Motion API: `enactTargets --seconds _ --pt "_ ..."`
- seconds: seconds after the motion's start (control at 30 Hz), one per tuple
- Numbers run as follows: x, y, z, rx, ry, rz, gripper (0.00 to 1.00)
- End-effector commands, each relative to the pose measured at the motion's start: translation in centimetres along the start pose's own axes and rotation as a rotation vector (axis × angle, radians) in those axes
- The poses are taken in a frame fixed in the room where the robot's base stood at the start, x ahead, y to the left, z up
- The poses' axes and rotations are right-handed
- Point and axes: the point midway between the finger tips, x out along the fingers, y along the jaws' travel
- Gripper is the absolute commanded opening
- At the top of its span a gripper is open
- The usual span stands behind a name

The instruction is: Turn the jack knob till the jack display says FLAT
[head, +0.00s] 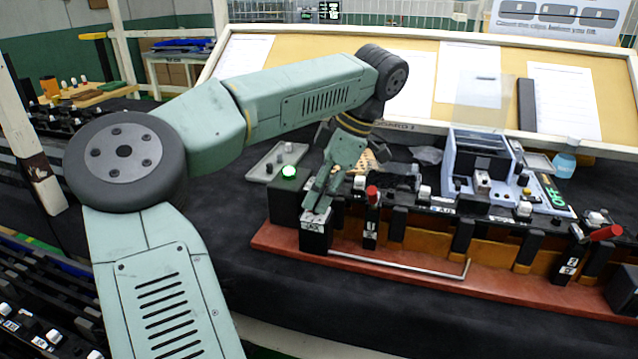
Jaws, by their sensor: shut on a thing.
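My gripper (319,200) points down over the left end of the red-brown fixture. It is shut at the top of a small black block, the jack (314,243). The jack knob is hidden between or behind the fingers, so its angle cannot be seen. A small display or label (311,226) with white lettering is on the jack's front. Its lettering is too small to read for certain.
A blue-white device (481,155) stands behind, near green "OFF" lettering (551,190). Black cloth in front is clear.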

Motion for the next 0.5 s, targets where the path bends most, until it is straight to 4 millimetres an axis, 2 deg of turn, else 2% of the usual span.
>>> enactTargets --seconds 0.5 --pt "-0.10 0.30 -0.12 -0.365 0.000 -0.148 0.00"
